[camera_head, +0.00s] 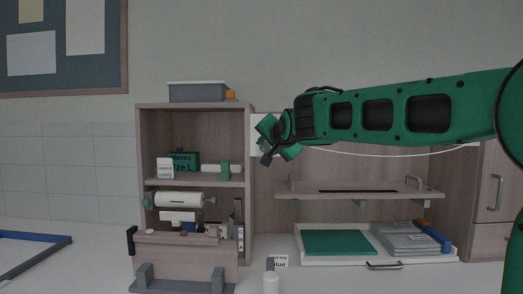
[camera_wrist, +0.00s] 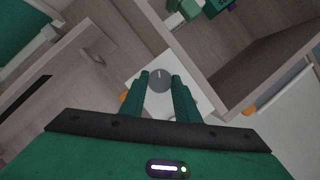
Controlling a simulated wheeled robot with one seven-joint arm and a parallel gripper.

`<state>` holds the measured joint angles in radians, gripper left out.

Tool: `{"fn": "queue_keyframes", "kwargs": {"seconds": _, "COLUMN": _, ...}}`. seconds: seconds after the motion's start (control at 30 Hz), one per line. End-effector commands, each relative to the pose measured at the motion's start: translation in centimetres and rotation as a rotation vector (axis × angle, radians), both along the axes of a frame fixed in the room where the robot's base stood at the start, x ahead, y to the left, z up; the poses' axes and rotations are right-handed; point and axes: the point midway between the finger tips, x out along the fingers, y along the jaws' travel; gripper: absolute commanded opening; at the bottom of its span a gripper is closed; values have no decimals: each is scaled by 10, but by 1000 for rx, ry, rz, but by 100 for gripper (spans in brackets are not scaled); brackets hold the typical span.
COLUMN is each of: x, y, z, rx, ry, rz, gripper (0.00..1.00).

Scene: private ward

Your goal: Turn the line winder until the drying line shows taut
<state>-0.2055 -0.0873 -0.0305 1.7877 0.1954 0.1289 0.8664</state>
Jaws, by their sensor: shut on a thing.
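The line winder (camera_wrist: 159,76) is a round grey knob with a pale mark, on a white plate (camera_wrist: 136,68) in the wrist view. My gripper (camera_wrist: 160,82) is shut on it, one green finger on each side. In the head view my gripper (camera_head: 268,153) is at the right side of the open shelf unit and hides the winder. The drying line (camera_head: 390,156) is a thin white line running right from behind my gripper. It sags in a shallow curve towards the cabinet.
The shelf unit (camera_head: 245,190) on the left holds boxes and a roll. A wooden shelf (camera_head: 300,194) sits below the line, above a white tray (camera_head: 310,260) with a green mat and grey folded items.

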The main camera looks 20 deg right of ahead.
Motion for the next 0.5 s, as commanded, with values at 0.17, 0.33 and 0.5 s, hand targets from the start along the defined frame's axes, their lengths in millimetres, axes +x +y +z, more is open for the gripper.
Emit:
{"fn": "queue_keyframes", "kwargs": {"seconds": 0.17, "x": 0, "y": 2, "z": -7, "rx": 46, "ry": -3, "rz": 3, "gripper": 6}}
{"fn": "queue_keyframes", "kwargs": {"seconds": 0.33, "x": 0, "y": 2, "z": -7, "rx": 64, "ry": -10, "rz": 4, "gripper": 6}}
{"fn": "queue_keyframes", "kwargs": {"seconds": 0.5, "x": 0, "y": 2, "z": -6, "rx": 66, "ry": -11, "rz": 4, "gripper": 6}}
